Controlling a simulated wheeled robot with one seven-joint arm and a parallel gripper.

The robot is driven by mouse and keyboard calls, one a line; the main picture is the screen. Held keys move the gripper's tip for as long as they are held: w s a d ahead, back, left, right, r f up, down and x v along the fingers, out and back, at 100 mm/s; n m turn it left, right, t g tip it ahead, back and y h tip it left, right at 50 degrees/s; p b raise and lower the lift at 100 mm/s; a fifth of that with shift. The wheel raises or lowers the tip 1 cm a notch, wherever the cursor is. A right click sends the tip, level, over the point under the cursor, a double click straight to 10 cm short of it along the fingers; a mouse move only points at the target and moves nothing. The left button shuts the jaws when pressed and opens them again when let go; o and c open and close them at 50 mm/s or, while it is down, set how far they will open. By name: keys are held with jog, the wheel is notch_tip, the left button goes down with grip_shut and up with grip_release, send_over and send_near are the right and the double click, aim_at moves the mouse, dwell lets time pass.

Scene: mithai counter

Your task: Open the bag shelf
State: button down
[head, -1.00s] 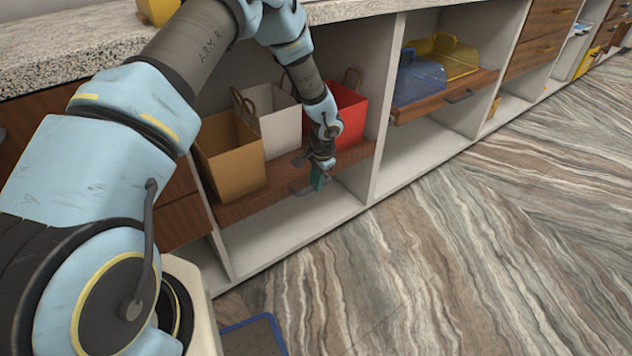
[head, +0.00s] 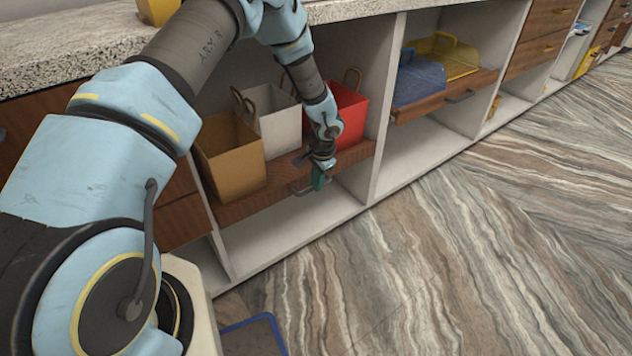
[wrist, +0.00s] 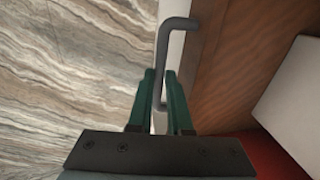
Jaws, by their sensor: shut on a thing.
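The bag shelf (head: 236,209) is a brown wooden board holding paper bags, inside an open bay of the white counter. Its dark bar handle (head: 297,190) is on the front edge and also shows in the wrist view (wrist: 162,62). My gripper (head: 318,180) is at the right part of the handle, with its teal fingers (wrist: 160,84) on either side of the bar. It is shut on the handle. The wrist partly hides the shelf front and the handle's right end.
A brown bag (head: 232,153), a white bag (head: 279,130) and a red bag (head: 350,115) stand on the shelf. The bay to the right has another wooden shelf (head: 415,108) with blue and yellow covers. The marbled floor (head: 440,260) in front is clear. A blue-edged mat (head: 255,338) lies near my base.

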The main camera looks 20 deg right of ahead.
jog(key=s+d+b, duration=0.2)
jog(key=s+b, duration=0.1)
jog(key=s, duration=0.8)
jog(key=s+d+b, duration=0.2)
jog(key=s+b, duration=0.1)
jog(key=s, duration=0.9)
jog(key=shift+s+d, duration=0.2)
jog(key=shift+d, duration=0.1)
jog(key=c, duration=0.8)
grip_release()
jog(key=shift+c, duration=0.2)
notch_tip(320, 180, up, 11)
jog(key=s+p, duration=0.2)
jog(key=shift+d+f, duration=0.2)
